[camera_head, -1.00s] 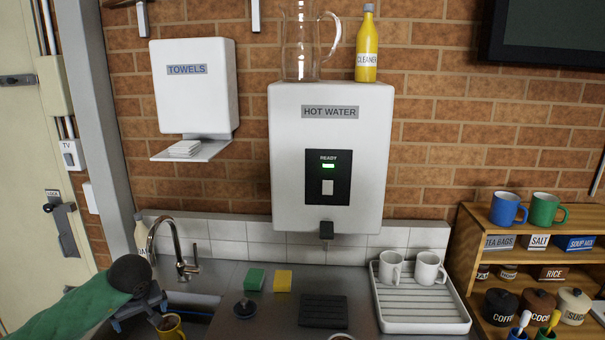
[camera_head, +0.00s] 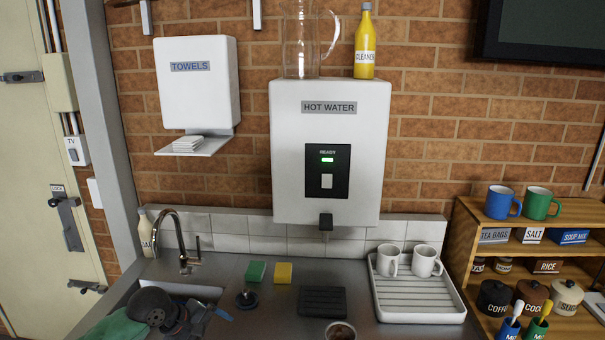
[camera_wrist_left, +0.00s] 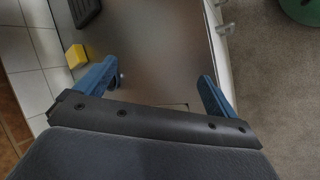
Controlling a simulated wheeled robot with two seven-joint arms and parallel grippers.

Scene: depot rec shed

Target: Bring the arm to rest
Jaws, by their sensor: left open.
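My left arm comes in at the bottom left of the head view, with its dark rounded wrist over the sink's front. The left gripper (camera_head: 218,314) is partly hidden by the wrist there, with blue finger parts showing. In the left wrist view the two blue fingers of the gripper (camera_wrist_left: 160,80) stand wide apart. Only the steel counter (camera_wrist_left: 155,40) shows between them, and they hold nothing. My right gripper is in neither view.
A tap (camera_head: 180,240) rises behind the sink. Green (camera_head: 256,271) and yellow (camera_head: 283,273) sponges, a black mat (camera_head: 322,301) and a cup (camera_head: 341,331) lie to the right. A drying tray (camera_head: 420,305) holds two white mugs. The counter edge shows in the wrist view.

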